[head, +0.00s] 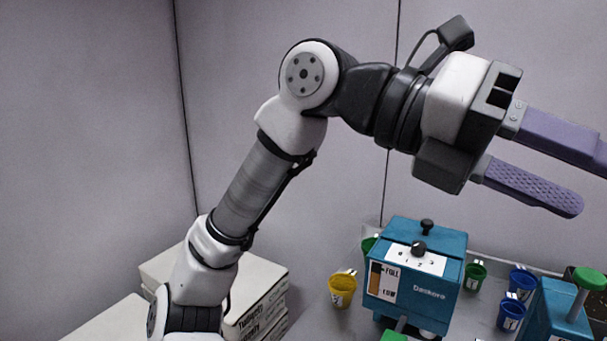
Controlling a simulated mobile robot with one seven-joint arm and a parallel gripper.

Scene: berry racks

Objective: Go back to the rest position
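My gripper (568,172) is raised at the upper right of the head view, above the table and its containers. Its two purple fingers point right and stand apart with a visible gap between them. Nothing shows between the fingers; the tip of the upper finger is cut off by the right picture edge. My arm comes up from the lower left, bends at the elbow, and reaches right.
A teal box (418,272) labelled "Daskora" stands on the grey table (352,322). A yellow cup (342,290), a green cup (475,276) and blue cups (511,312) stand around it. Another teal box (560,312) is at right. White boxes (262,285) are stacked left. Grey walls stand behind.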

